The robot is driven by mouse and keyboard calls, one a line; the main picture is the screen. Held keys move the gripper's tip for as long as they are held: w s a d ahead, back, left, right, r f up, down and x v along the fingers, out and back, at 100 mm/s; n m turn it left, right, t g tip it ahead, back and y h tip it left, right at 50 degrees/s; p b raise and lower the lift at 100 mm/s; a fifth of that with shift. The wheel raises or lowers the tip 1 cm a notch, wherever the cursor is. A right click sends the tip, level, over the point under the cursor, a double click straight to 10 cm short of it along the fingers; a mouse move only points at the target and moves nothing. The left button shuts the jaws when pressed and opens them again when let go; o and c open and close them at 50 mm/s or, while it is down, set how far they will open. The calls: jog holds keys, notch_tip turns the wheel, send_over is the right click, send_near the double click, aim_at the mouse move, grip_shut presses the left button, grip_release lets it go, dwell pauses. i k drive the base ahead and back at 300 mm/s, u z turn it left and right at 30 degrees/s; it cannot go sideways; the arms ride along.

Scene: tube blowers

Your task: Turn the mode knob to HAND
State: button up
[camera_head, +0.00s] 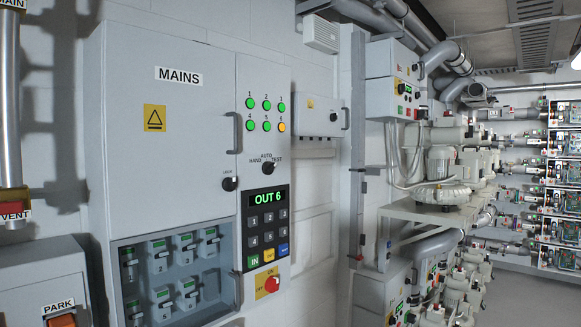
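The mode knob (267,168) is a small black knob on the right part of the grey MAINS cabinet (190,75). HAND is printed to its left, AUTO above it and TEST to its right. The knob is too small to tell surely which label it points at. A second black knob (229,184) with a small label above it sits lower left, near the door edge. My gripper is not in view.
Lamps 1 to 5 are green and lamp 6 (282,127) is amber. A keypad panel (268,226) shows OUT 6, above a red rotary switch (271,284). A door handle (233,132) protrudes nearby. Blowers and pipes (445,170) stand to the right.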

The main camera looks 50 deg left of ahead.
aim_at(268, 167)
jog(key=u, duration=0.5)
jog(key=i, duration=1.05)
jog(key=u, duration=0.85)
